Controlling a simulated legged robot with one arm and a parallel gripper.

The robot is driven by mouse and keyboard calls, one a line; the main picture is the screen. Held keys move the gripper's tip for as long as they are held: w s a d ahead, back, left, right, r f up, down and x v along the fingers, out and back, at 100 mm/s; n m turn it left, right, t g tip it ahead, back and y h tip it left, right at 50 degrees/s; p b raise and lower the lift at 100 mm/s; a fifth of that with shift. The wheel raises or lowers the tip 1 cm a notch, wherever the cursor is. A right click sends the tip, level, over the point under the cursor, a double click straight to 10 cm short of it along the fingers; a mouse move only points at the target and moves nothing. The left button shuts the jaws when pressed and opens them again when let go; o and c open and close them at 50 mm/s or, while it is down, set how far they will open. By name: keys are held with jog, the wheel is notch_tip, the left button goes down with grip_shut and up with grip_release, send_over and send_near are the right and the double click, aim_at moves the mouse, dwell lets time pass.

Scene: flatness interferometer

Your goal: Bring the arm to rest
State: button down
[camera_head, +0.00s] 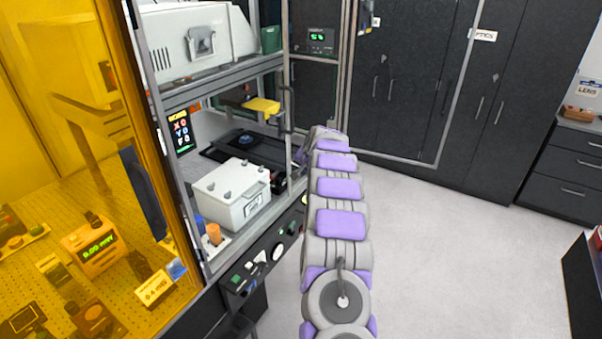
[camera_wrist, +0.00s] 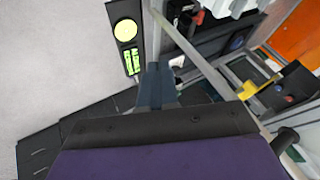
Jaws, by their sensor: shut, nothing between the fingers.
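My arm stretches forward from the bottom middle of the head view, a chain of grey links with purple pads. Its far end is by the open front of the instrument enclosure, and my gripper is hidden there. In the wrist view my gripper (camera_wrist: 157,88) shows as dark fingers closed together beyond the black and purple wrist housing. The fingers hold nothing and seem apart from the enclosure frame beside them.
The metal-framed enclosure (camera_head: 225,73) stands left of my arm, holding a white box (camera_head: 232,195) and a yellow part (camera_head: 261,106). An amber panel (camera_head: 148,130) fills the left. Dark cabinets (camera_head: 410,80) line the back. Open floor (camera_head: 450,240) lies to the right.

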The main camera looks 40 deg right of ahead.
jog(key=shift+s+a+r, duration=0.15)
jog(key=shift+s+r, duration=0.15)
jog(key=shift+r, duration=0.15)
jog(key=shift+a, duration=0.1)
jog(key=s+a+r+n+g+y+b, duration=0.1)
jog(key=s+a+r+n, duration=0.1)
jog(key=a, duration=0.6)
jog(key=s+a+r+n+y+b, duration=0.1)
jog(key=s+a+r, duration=0.15)
jog(key=a, duration=0.55)
jog(key=s+a+r+n+g+y+b, duration=0.1)
jog(key=s+a+r+n+g+b, duration=0.2)
jog(key=s+a, duration=1.05)
jog(key=s+a+f+n+g, duration=0.15)
jog(key=s+a, duration=0.25)
jog(key=s, duration=0.4)
jog(key=s+a+f+n+g, duration=0.1)
jog(key=s+a+n, duration=0.1)
jog(key=s+a, duration=0.45)
jog(key=s+f+n+g+b, duration=0.1)
jog(key=s+f, duration=0.1)
jog(key=s, duration=0.9)
jog(key=s+f+n+g+h+b, duration=0.1)
jog(key=s+f, duration=0.2)
jog(key=s, duration=0.9)
jog(key=shift+d+f, duration=0.15)
jog(key=shift+f, duration=0.05)
